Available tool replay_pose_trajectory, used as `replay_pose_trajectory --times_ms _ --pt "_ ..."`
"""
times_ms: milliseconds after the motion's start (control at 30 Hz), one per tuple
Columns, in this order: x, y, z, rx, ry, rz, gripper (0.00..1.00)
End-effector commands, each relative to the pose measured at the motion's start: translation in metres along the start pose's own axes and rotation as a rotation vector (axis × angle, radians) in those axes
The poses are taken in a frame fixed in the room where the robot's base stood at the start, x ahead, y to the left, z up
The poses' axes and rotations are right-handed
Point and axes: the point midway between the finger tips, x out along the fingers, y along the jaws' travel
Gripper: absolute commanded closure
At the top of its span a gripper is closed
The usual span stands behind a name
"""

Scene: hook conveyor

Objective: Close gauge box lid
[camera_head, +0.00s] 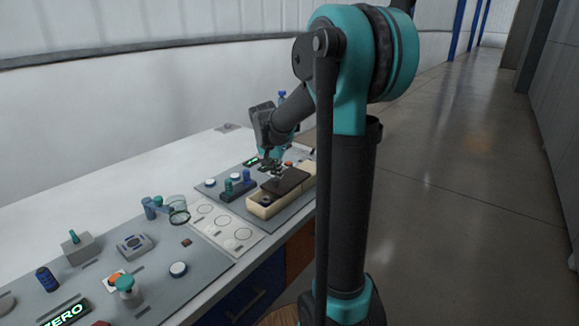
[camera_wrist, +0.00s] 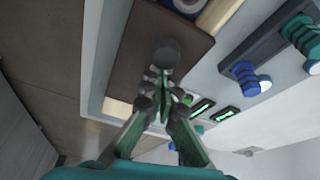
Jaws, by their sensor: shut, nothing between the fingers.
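The gauge box (camera_head: 264,208) is a beige box on the grey panel in the head view. Its dark brown lid (camera_head: 292,180) covers the far part, and the near end stands open with a round dark item inside. In the wrist view the lid (camera_wrist: 132,50) fills the upper left, with a beige strip of the box (camera_wrist: 117,107) beyond its lower edge. My gripper (camera_head: 271,170) is at the lid; its fingers are together and empty in the wrist view (camera_wrist: 165,72). The fingertips overlap the lid there; I cannot tell whether they touch it.
A dark rack with green and blue pegs (camera_head: 238,185) stands left of the box. A magnifier on a stand (camera_head: 178,212) and a white card with circles (camera_head: 222,222) lie nearer. Green-lit displays (camera_wrist: 203,108) are beside the box. The bench's right edge is close.

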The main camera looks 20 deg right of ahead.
Motion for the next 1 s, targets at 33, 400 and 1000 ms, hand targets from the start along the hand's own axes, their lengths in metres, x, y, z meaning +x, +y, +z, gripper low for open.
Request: replay_pose_trajectory --times_ms 33,400,1000 --pt "-0.005 -0.004 0.014 -0.005 0.0 -0.001 1.0" --pt "-0.024 -0.02 0.069 -0.001 0.0 0.0 1.0" --pt "-0.026 -0.022 0.077 -0.002 -0.007 0.0 1.0"
